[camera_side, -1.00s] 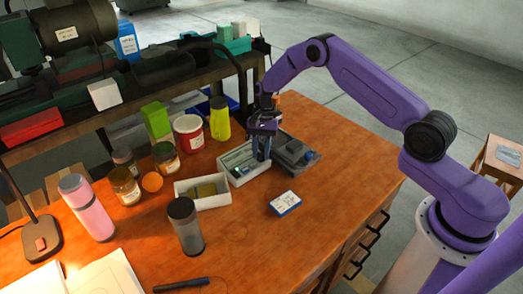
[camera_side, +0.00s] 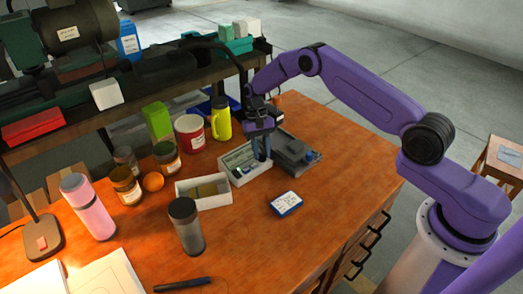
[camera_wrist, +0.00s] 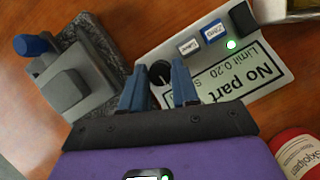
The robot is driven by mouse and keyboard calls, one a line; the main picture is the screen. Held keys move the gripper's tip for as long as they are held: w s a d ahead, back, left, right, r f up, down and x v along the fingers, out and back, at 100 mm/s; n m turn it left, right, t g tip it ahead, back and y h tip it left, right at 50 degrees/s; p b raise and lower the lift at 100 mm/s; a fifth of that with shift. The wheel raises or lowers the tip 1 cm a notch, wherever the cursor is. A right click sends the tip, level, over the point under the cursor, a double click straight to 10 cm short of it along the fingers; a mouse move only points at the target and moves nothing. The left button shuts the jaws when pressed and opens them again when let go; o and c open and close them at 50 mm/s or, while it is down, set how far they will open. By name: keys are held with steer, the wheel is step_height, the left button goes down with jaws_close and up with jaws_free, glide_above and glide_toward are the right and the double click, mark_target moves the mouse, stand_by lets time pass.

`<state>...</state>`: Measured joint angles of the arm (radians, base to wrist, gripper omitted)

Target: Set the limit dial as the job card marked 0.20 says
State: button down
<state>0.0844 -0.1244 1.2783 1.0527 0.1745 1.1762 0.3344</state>
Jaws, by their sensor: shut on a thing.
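The limit dial (camera_wrist: 160,73) is a small black knob on a pale control box (camera_wrist: 270,78), which also shows in the side view (camera_side: 238,177). My gripper (camera_wrist: 161,70) has its two blue fingers on either side of the dial, shut on it. In the side view my gripper (camera_side: 262,155) reaches down to the box. The box's display (camera_wrist: 238,80) reads "No part" and "Limit 0.20", with more text cut off. A green light (camera_wrist: 232,44) is lit. A small white and blue card-like block (camera_side: 286,204) lies on the table; its print is too small to read.
A grey block-like fixture (camera_side: 296,153) with a blue knob (camera_wrist: 34,45) stands beside the box. An open white tray (camera_side: 204,202), a dark-lidded bottle (camera_side: 188,232) and several jars stand to the left. The table's right front is clear.

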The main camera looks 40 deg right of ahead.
steer(key=c, duration=1.1)
jaws_free()
steer(key=shift+c, duration=0.2)
steer(key=v, duration=1.7)
steer(key=shift+r, duration=0.15)
steer(key=shift+r, duration=0.1)
